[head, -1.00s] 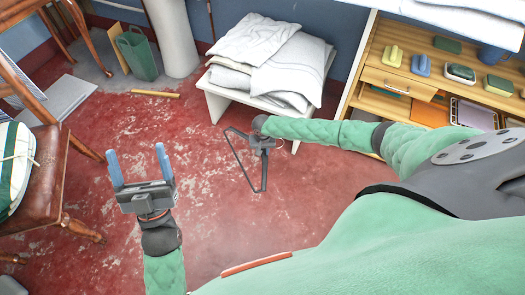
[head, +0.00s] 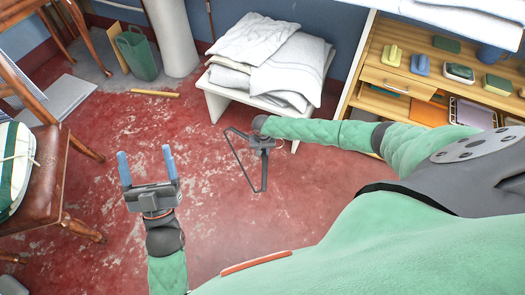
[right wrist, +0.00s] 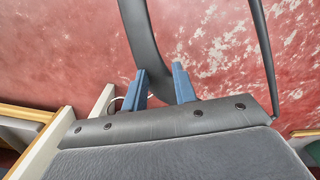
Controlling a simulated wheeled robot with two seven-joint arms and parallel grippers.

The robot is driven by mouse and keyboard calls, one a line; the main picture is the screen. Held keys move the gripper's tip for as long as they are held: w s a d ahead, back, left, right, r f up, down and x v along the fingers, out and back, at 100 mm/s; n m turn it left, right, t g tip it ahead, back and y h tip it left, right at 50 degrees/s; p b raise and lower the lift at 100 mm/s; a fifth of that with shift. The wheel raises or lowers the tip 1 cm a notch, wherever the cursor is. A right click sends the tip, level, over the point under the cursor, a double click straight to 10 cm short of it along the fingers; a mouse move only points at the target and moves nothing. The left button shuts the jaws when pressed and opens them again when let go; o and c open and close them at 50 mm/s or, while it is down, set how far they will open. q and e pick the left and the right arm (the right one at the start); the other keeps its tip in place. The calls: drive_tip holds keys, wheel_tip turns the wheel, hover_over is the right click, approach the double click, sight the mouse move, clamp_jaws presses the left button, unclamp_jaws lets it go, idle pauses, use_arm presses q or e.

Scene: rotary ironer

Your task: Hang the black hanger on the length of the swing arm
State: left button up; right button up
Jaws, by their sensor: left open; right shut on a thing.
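The black hanger (head: 238,162) shows in the head view as a thin dark triangle above the red floor. My right gripper (head: 257,147) is shut on it at its right side, and the hanger hangs out to the left of the gripper. In the right wrist view the hanger (right wrist: 143,35) is a dark curved bar meeting the blue fingers of the right gripper (right wrist: 160,84), with a thinner bar at the right. My left gripper (head: 146,164) is open and empty, fingers pointing up in the picture. I cannot make out the swing arm in these views.
A white stand (head: 215,100) with folded white cloths (head: 290,72) is behind the right gripper. A wooden shelf unit (head: 385,75) is at the right. A chair (head: 48,170) is at the left, with a green bin (head: 137,57) further back. The middle floor is clear.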

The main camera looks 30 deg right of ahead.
drive_tip(key=shift+s, duration=0.25)
drive_tip(key=shift+s+p, duration=0.2)
drive_tip(key=shift+p, duration=0.25)
drive_tip(key=shift+s, duration=0.2)
use_arm(q)
drive_tip(key=shift+w+d+f+g+y, duration=1.2)
drive_tip(key=shift+f+g, duration=2.2)
drive_tip(key=shift+f, duration=5.8)
use_arm(e)
drive_tip(key=shift+s+p, duration=0.25)
drive_tip(key=shift+p, duration=0.15)
drive_tip(key=shift+s, duration=0.2)
drive_tip(key=shift+s+p, duration=0.25)
drive_tip(key=shift+p, duration=0.2)
drive_tip(key=shift+s, duration=0.25)
use_arm(q)
drive_tip(key=s+f+g, duration=0.2)
drive_tip(key=f+g, duration=0.1)
drive_tip(key=f, duration=0.6)
drive_tip(key=s+f+g, duration=0.3)
drive_tip(key=f+g, duration=0.1)
drive_tip(key=f, duration=0.6)
drive_tip(key=shift+s+a+y+p, duration=0.2)
drive_tip(key=shift+a+y+p, duration=0.1)
drive_tip(key=shift+a+p, duration=0.15)
use_arm(e)
drive_tip(key=shift+s, duration=0.2)
